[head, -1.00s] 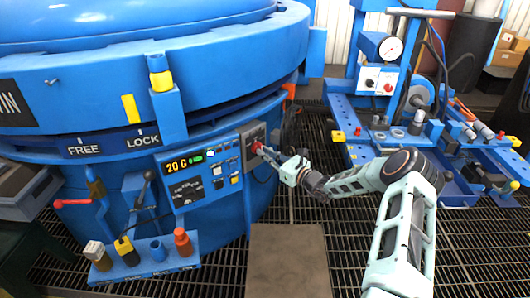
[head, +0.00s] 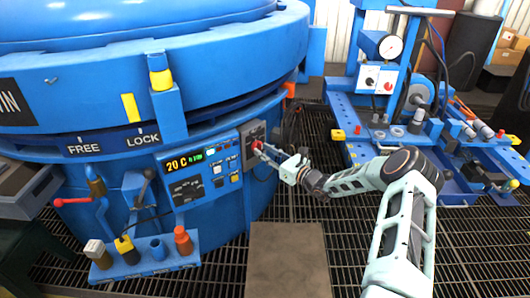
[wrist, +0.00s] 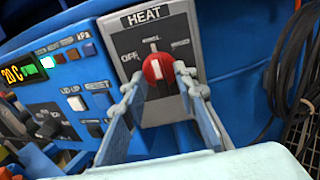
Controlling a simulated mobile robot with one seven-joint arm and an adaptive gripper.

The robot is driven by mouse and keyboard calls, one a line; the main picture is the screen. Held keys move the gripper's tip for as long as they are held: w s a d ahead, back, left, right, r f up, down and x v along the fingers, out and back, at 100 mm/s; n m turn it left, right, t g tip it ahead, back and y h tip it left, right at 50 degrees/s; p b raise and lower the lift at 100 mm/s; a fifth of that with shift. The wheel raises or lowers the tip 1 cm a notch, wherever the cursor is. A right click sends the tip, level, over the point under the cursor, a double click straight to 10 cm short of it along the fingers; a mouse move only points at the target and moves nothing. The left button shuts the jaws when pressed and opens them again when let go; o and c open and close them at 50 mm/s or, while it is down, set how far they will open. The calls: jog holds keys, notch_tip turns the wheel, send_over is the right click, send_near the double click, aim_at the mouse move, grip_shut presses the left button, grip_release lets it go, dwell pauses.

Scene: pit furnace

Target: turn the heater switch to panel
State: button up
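The heater switch is a red round knob (wrist: 158,69) with a white mark, on a grey plate labelled HEAT (wrist: 150,18). OFF is printed left of the knob; smaller labels above and right are hard to read. The white mark points roughly upward in the wrist view. In the head view my gripper (head: 262,150) is at the heater plate (head: 252,140), hiding much of the knob.
Left of the plate is a control panel (head: 200,168) with a 20 C display and several buttons. A lower shelf (head: 150,262) carries several coloured handles. Black cable (wrist: 290,60) hangs to the right of the plate. A blue workstation (head: 390,110) stands at the right.

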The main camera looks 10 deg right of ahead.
jog(key=v, duration=1.2)
